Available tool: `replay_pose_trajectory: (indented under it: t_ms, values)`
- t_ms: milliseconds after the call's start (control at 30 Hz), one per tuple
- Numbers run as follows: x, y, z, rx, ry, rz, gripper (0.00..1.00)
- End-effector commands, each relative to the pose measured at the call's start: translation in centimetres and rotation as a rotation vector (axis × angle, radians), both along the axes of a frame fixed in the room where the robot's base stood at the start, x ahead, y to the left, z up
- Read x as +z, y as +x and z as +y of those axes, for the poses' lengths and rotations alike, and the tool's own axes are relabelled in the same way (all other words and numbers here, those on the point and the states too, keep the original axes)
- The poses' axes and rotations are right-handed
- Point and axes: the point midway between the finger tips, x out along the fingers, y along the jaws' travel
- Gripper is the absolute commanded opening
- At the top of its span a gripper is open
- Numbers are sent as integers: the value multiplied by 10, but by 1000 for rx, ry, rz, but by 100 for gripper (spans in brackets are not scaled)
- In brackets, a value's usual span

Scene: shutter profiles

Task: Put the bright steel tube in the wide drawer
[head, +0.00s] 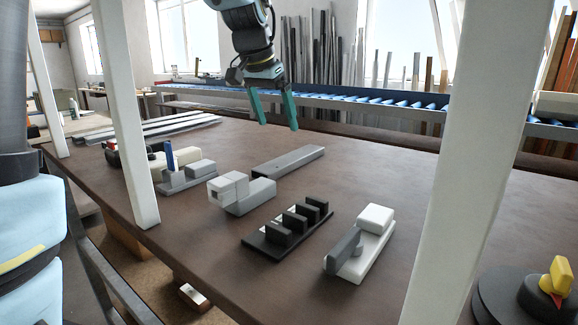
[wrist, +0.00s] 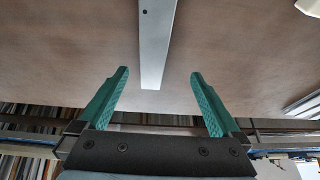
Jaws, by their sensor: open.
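A light grey metal profile (head: 288,160) lies flat on the brown table behind the row of fixtures; I take it for the bright steel tube, though I cannot tell if it is hollow. In the wrist view, the profile (wrist: 157,45), with a small dark hole, runs down toward the space between the fingers. My gripper (head: 279,126) hangs above the table beyond the profile, with teal fingers apart and nothing between them; it also shows in the wrist view (wrist: 159,74). I cannot clearly make out the wide drawer; wooden boxes (head: 192,290) show under the table's front edge.
Fixtures stand along the front: a light grey block (head: 240,193), a black slotted rack (head: 290,226) and a white-and-grey clamp (head: 360,243). Long profiles (head: 150,128) lie at the back left. White posts (head: 125,110) (head: 480,160) rise before the table. A blue roller conveyor (head: 400,101) runs behind.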

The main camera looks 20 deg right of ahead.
Motion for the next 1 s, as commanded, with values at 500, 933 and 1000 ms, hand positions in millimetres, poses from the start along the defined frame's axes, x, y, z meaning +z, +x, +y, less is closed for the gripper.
replay_pose_trajectory:
  t_ms: [500, 933, 1000]
  values:
    - [-48, 3, -23, -21, -1, 25, 100]
    - [-92, 13, -43, -20, -1, 25, 100]
    - [-95, 13, -44, -20, -1, 24, 100]
